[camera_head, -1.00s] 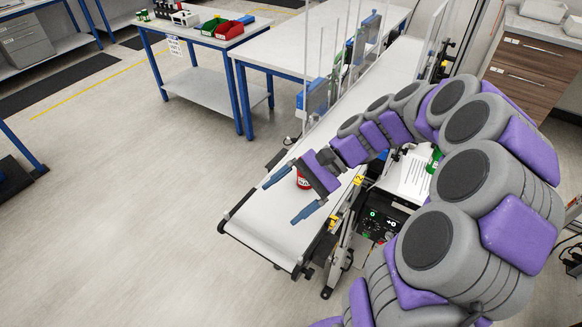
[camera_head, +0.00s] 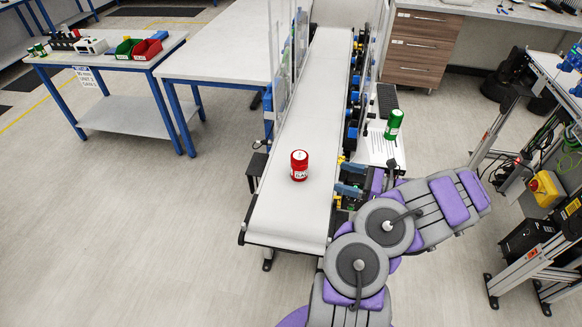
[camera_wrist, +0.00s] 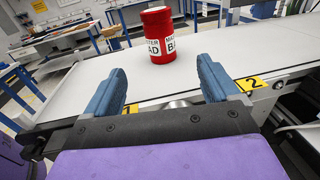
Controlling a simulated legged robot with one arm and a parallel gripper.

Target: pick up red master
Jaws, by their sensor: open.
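The red master canister (camera_head: 299,166) stands upright near the front end of the white conveyor belt (camera_head: 290,207). In the wrist view the red canister (camera_wrist: 160,36) has a white label and stands ahead of the fingers, roughly centred between them. My gripper (camera_head: 346,180) is at the belt's right edge, to the right of the canister and apart from it. In the wrist view my gripper (camera_wrist: 160,75) is open, with two blue fingers and nothing between them.
A green canister (camera_head: 394,125) stands on a white surface right of the belt. Clear upright panels line the belt's left side farther back. A side rail with blue parts (camera_head: 354,90) runs along its right. The belt around the red canister is clear.

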